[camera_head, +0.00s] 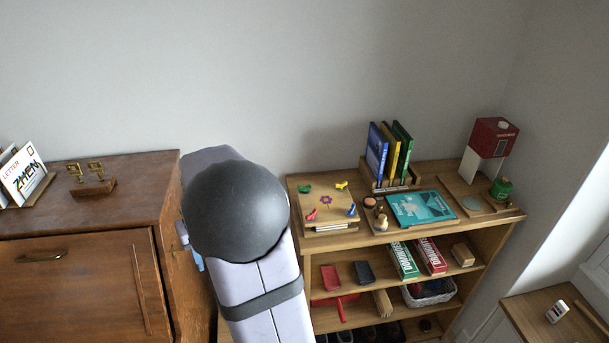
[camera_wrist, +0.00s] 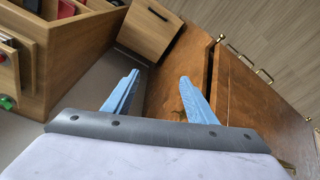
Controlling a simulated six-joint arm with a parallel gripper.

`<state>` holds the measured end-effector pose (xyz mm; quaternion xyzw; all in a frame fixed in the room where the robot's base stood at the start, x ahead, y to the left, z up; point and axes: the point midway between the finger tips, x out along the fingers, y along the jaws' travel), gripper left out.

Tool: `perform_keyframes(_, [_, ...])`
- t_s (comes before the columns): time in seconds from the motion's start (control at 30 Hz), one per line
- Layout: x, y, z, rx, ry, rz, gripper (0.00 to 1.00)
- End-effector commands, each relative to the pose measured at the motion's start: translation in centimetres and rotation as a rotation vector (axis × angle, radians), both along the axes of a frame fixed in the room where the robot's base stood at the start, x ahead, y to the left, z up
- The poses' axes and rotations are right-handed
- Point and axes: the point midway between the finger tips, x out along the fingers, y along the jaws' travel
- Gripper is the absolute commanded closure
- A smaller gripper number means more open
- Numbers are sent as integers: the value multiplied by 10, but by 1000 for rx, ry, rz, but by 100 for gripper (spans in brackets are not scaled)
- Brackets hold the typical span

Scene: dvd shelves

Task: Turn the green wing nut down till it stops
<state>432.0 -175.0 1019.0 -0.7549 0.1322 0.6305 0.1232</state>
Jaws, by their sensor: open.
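The green wing nut (camera_head: 305,188) is at the back left corner of a light wooden board (camera_head: 331,205) on top of the right-hand shelf unit. It is small, and I cannot tell how far down it sits. My gripper (camera_wrist: 160,77) is open and empty in the wrist view, its two blue fingers apart over the gap beside the brown cabinet. In the head view it is mostly hidden behind my arm, well left of the board and lower than it. A small green piece (camera_wrist: 6,102) shows at the wrist view's left edge; I cannot tell what it is.
Yellow (camera_head: 341,185), pink (camera_head: 311,214) and blue (camera_head: 351,209) pieces share the board. A book rack (camera_head: 390,187) and a teal book (camera_head: 421,208) are to its right. A brown cabinet (camera_head: 85,270) stands left; the air above the board is clear.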

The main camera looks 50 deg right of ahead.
Motion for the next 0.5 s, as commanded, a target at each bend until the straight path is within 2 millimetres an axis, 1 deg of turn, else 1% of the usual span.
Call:
perform_keyframes(0.03, [9, -40, 15, -9, -21, -63, 48])
perform_keyframes(0.07, [13, -61, 20, -15, -34, -92, 48])
perform_keyframes(0.1, [16, -90, 27, -24, -51, -130, 48])
perform_keyframes(0.17, [17, -133, 37, -39, -77, -186, 48])
perform_keyframes(0.2, [15, -160, 42, -50, -91, -221, 48])
perform_keyframes(0.27, [9, -198, 50, -67, -110, -268, 48])
perform_keyframes(0.3, [4, -221, 54, -77, -121, -297, 48])
perform_keyframes(0.4, [-11, -268, 62, -101, -146, -355, 48])
perform_keyframes(0.5, [-24, -299, 67, -119, -161, -395, 48])
